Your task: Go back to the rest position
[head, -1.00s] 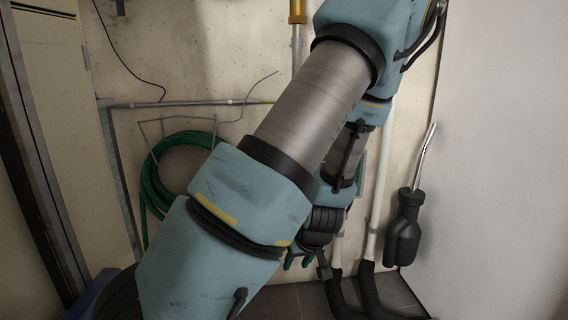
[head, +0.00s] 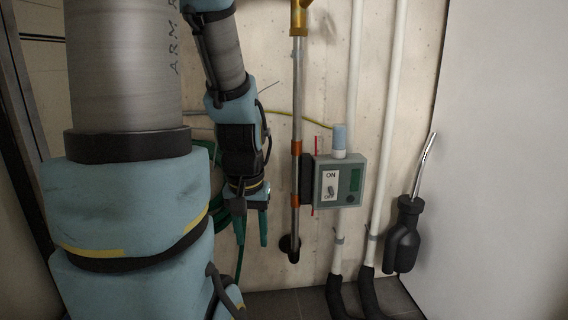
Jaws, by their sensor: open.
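My gripper (head: 252,238) hangs left of centre, pointing down, with two green fingers apart and nothing seen between them. It is in front of the wall, to the left of the vertical pipe and the switch box, and apart from both in the picture. My arm fills the left side of the view and hides much of the wall there.
A grey-green box (head: 354,165) with an ON/OFF switch is beside a copper-banded pipe (head: 296,110). White pipes (head: 388,120) run down to black elbows. A black bottle-shaped object (head: 403,240) is by the white panel (head: 510,150). A green hose shows partly behind my arm.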

